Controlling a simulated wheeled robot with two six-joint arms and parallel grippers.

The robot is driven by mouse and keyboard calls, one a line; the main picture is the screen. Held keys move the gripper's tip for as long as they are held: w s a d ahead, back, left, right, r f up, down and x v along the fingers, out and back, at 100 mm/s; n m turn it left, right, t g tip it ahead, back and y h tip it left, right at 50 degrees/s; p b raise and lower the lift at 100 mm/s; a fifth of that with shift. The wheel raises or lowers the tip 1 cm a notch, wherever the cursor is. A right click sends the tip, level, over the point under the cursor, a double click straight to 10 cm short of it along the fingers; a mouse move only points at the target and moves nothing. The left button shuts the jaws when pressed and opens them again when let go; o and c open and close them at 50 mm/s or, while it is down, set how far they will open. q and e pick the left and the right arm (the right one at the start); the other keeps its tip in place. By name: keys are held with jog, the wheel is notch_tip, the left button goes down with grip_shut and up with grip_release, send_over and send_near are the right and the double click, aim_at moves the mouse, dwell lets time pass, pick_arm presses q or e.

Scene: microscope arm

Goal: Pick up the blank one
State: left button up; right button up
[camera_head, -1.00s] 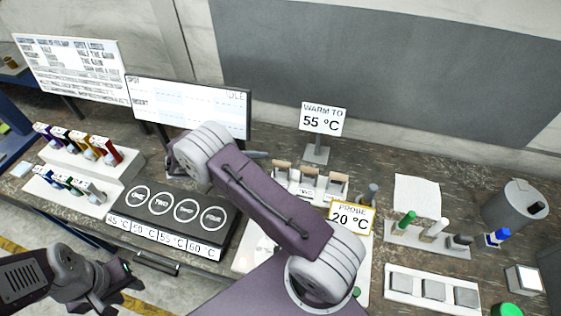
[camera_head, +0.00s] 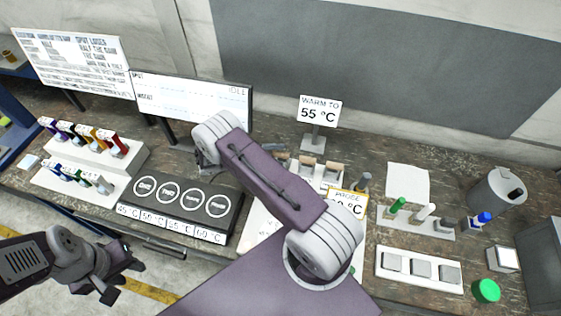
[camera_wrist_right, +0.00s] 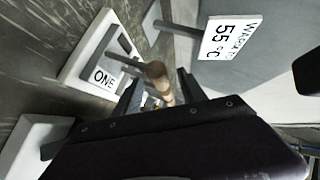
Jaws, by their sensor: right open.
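I cannot tell for sure which thing is the blank one. A small white rack holds several tan-topped pieces (camera_head: 307,165) at the middle of the bench in the head view. In the right wrist view a tan rod-like piece (camera_wrist_right: 158,80) shows between the fingers of my right gripper (camera_wrist_right: 160,92), beside a white holder marked ONE (camera_wrist_right: 95,62). The fingers are apart; I cannot tell whether they touch the piece. In the head view my right gripper is hidden behind my purple arm. My left gripper (camera_head: 122,282) is empty, its fingers apart, in front of the bench at lower left.
A "WARM TO 55 °C" sign (camera_head: 319,110) stands behind the rack. A rack of coloured-capped pieces (camera_head: 415,222) and a tray of grey squares (camera_head: 420,270) are to the right.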

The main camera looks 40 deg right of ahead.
jog(key=shift+d+f, duration=0.25)
jog(key=shift+d, duration=0.2)
jog(key=shift+a+r, duration=0.1)
jog(key=shift+a, duration=0.1)
grip_shut()
dwell(0.9)
